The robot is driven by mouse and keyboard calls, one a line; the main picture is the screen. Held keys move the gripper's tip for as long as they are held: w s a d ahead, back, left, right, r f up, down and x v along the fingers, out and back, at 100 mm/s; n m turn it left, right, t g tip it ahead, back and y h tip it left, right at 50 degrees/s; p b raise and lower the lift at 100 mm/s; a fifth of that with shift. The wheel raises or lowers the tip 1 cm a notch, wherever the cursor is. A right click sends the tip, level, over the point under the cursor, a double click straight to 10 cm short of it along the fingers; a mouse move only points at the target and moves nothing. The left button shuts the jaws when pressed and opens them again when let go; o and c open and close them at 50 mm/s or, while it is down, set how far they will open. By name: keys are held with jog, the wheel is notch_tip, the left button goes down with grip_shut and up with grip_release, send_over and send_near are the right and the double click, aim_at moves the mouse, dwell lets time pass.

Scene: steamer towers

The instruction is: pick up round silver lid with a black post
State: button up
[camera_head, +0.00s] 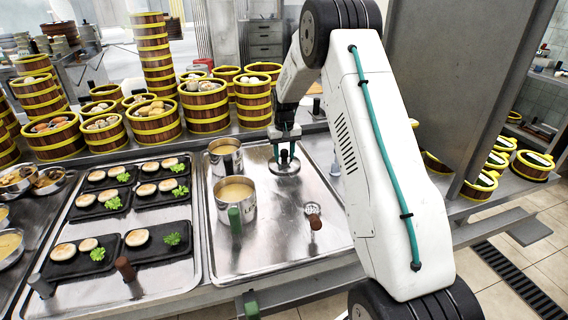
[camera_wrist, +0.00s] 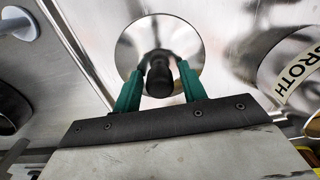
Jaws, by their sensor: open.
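The round silver lid (camera_head: 284,168) lies on the steel tray at the back, right of the pots. Its black post (camera_head: 284,156) stands up from the middle. In the wrist view the lid (camera_wrist: 187,40) is a shiny disc, with the black post (camera_wrist: 159,76) between my green fingers. My gripper (camera_head: 285,140) is over the lid and open. In the wrist view my gripper (camera_wrist: 157,75) has one finger on each side of the post, with a small gap on the right; contact on the left is hard to tell.
Two steel pots (camera_head: 236,194) with pale liquid stand just left of the lid on the tray (camera_head: 280,245). A small strainer-like tool with a brown handle (camera_head: 315,223) lies nearer. Bamboo steamers (camera_head: 154,122) line the back. A metal panel (camera_head: 455,90) rises at right.

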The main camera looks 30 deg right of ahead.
aim_at(284, 150)
grip_shut()
jog(key=shift+r, duration=0.5)
jog(key=shift+r, duration=0.5)
jog(key=shift+r, duration=2.5)
